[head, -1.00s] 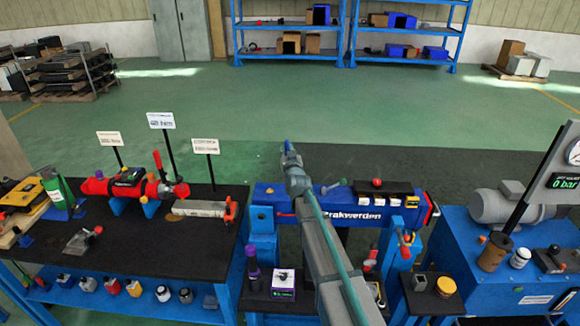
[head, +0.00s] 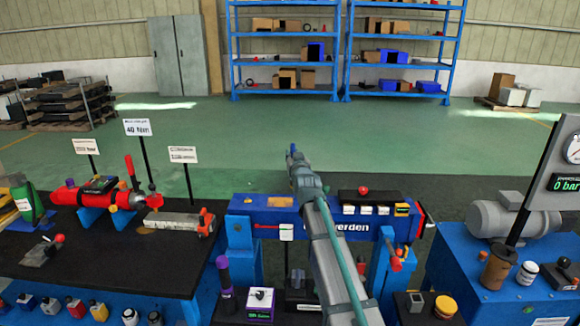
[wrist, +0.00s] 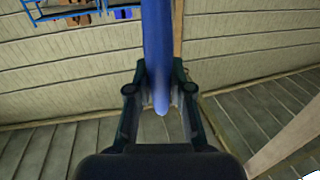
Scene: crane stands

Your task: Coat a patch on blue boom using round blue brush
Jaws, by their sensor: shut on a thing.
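The round blue brush (wrist: 158,40) is held between the two dark fingers of my gripper (wrist: 160,82) in the wrist view. Its rounded end shows between the fingers and the rest runs out of the top edge. In the head view my gripper (head: 292,158) is raised, with a blue tip of the brush (head: 293,147) above it. The blue boom (head: 262,217) lies across blue supports, below my gripper in the picture. A brownish patch (head: 281,201) shows on its left upper part. My arm hides the boom's middle. The gripper is apart from the boom.
A black box with knobs (head: 368,196) sits on the boom's right part. A black bench (head: 110,255) with a red cylinder (head: 95,193) and signs stands left. A blue pump unit (head: 490,300) with a grey motor (head: 505,215) stands right. Shelves (head: 340,65) are far behind.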

